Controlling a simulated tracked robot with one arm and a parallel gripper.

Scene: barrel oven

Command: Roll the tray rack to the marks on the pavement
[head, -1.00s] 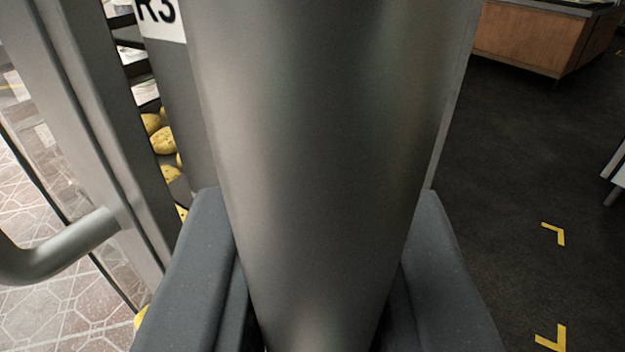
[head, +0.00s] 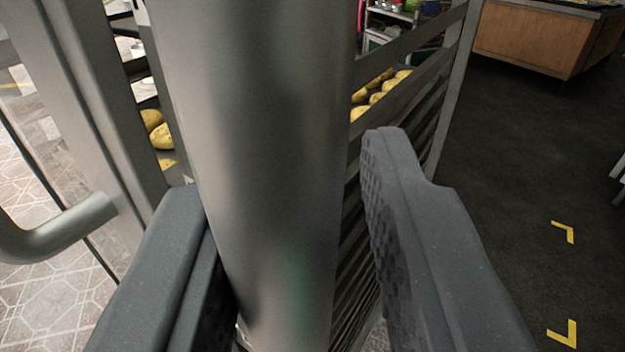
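The tray rack (head: 265,90) is a grey metal frame. Its thick, round upright post fills the middle of the head view. Trays with yellow-brown loaf-like items (head: 375,92) show behind the post on both sides. My gripper (head: 288,165) is open, with one dark finger on each side of the post. The right finger stands clear of the post; the left one is close to it, and I cannot tell if they touch. Yellow corner marks (head: 563,334) lie on the dark floor at the right. The rack's foot is hidden.
A glass door with a grey frame and curved handle (head: 65,228) stands close on the left. Pale patterned paving (head: 50,310) shows through it. A wooden counter (head: 525,42) is at the back right. The dark floor (head: 500,160) at the right is mostly clear.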

